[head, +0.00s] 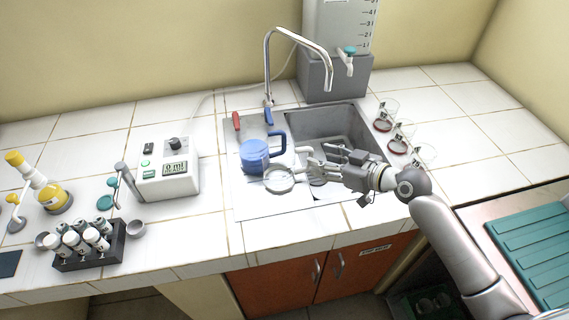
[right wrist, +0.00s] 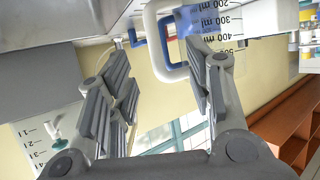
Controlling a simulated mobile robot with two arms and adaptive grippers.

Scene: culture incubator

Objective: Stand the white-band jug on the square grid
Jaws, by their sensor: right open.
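The white-band jug (head: 280,180) is a clear jug with a pale rim, standing on the steel surface left of the sink basin. In the right wrist view its measuring marks (right wrist: 225,30) and white handle (right wrist: 153,48) show. My right gripper (head: 321,163) is open beside the jug's right side. In the right wrist view the handle lies ahead of the open fingers (right wrist: 155,70), nearer the right-hand finger; contact cannot be told. I cannot clearly make out the square grid. My left gripper is out of view.
A blue jug (head: 255,157) stands just behind the white-band jug. The tap (head: 268,65) rises behind the basin (head: 345,125). Several glass vessels (head: 397,135) stand right of the basin. A meter (head: 167,175) and vial rack (head: 88,250) are at left. Counter in front is clear.

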